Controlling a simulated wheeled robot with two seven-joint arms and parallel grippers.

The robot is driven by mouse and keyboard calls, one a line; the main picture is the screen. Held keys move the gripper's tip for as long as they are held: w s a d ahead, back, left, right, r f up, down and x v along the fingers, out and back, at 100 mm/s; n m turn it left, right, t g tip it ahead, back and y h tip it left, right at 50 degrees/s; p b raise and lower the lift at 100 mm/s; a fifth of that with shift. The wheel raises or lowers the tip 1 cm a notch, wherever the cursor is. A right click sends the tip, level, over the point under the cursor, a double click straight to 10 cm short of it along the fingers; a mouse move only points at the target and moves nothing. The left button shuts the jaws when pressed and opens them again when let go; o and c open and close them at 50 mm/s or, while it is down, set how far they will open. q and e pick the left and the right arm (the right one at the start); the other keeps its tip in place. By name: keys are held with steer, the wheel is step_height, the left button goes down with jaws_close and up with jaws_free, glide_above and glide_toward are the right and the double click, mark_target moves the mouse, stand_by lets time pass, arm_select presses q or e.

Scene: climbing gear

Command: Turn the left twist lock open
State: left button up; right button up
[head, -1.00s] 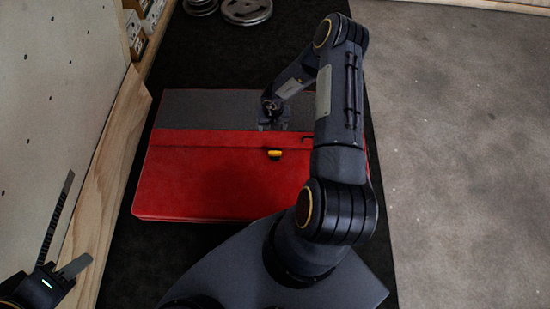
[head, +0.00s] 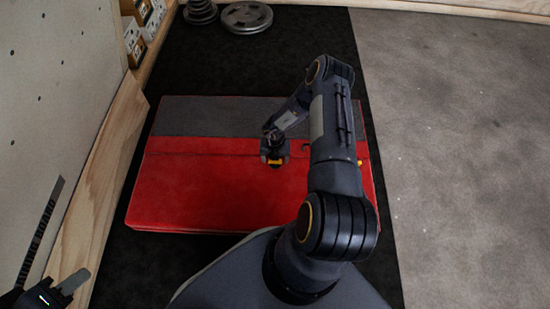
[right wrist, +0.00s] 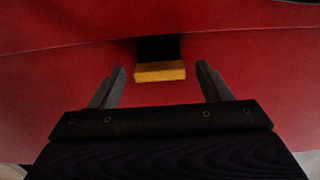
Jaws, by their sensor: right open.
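A red mat-like case (head: 200,190) with a grey strip along its far side lies flat on the dark floor. The left twist lock (head: 276,164) is a small yellow piece on its front flap. My right gripper (head: 275,156) is over this lock. In the right wrist view the yellow lock (right wrist: 160,71) sits against a dark slot, just beyond and between the spread fingers of my right gripper (right wrist: 162,76), with a gap on each side. A second yellow lock (head: 360,163) is partly hidden behind my right arm. My left gripper (head: 70,284) is at the lower left, partly cut off.
A pale wall board (head: 50,100) with a wooden edge (head: 100,170) runs along the left. Grey weight plates (head: 246,18) lie at the back. Small boxes (head: 140,28) stand at the back left. Bare grey floor (head: 460,150) is clear on the right.

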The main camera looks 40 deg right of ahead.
steer(key=shift+c, duration=0.3)
steer(key=c, duration=0.9)
steer(key=shift+n, duration=0.3)
steer(key=n, duration=0.3)
steer(key=shift+n, duration=0.3)
steer(key=n, duration=0.4)
steer(key=shift+n, duration=0.3)
steer(key=n, duration=0.4)
steer(key=shift+n, duration=2.5)
